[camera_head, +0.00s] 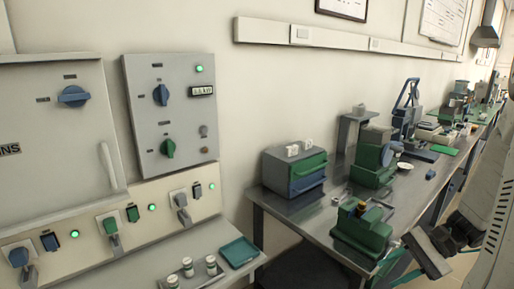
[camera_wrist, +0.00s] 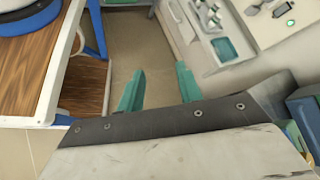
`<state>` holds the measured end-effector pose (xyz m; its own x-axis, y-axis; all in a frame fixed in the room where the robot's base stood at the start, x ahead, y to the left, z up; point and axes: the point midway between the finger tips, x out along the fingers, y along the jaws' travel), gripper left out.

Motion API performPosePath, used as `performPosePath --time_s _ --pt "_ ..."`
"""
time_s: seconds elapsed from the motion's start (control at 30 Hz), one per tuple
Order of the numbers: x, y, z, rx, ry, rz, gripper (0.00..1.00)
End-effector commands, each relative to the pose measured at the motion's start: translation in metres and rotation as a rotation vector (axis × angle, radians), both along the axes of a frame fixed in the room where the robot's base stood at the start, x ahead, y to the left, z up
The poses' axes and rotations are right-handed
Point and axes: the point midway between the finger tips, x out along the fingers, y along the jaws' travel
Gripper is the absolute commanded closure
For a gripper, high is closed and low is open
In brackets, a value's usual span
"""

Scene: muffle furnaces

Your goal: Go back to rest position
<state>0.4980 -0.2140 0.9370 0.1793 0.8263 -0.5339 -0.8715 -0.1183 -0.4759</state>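My gripper (camera_wrist: 160,88) shows in the wrist view with its two teal fingers apart. Nothing is between them; the beige floor shows through the gap. In the head view my gripper (camera_head: 394,270) is at the lower right, low beside the front edge of the long bench, with its teal fingers partly cut off or hidden. My arm fills the right edge of that view.
A long bench (camera_head: 327,236) carries a drawer box (camera_head: 280,172) and green machines (camera_head: 362,230). A teal tray (camera_head: 238,252) and several vials (camera_head: 187,267) sit on the left counter. In the wrist view a wooden-topped table (camera_wrist: 35,70) stands left.

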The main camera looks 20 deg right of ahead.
Motion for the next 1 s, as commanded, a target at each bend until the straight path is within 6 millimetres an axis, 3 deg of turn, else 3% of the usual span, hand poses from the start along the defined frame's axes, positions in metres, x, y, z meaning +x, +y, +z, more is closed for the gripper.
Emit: performPosePath --time_s 0.03,0.2,0.47,0.73,1.0 --pt "-0.002 0.016 0.014 -0.066 0.015 0.083 0.65" --pt "-0.018 0.055 0.045 -0.287 0.053 0.32 0.65" --pt "-0.042 0.1 0.089 -0.641 -0.008 0.625 0.65" --pt "-0.065 0.14 0.131 -0.957 -0.232 0.884 0.65" --pt "-0.077 0.178 0.161 -1.06 -0.467 1.005 0.65"
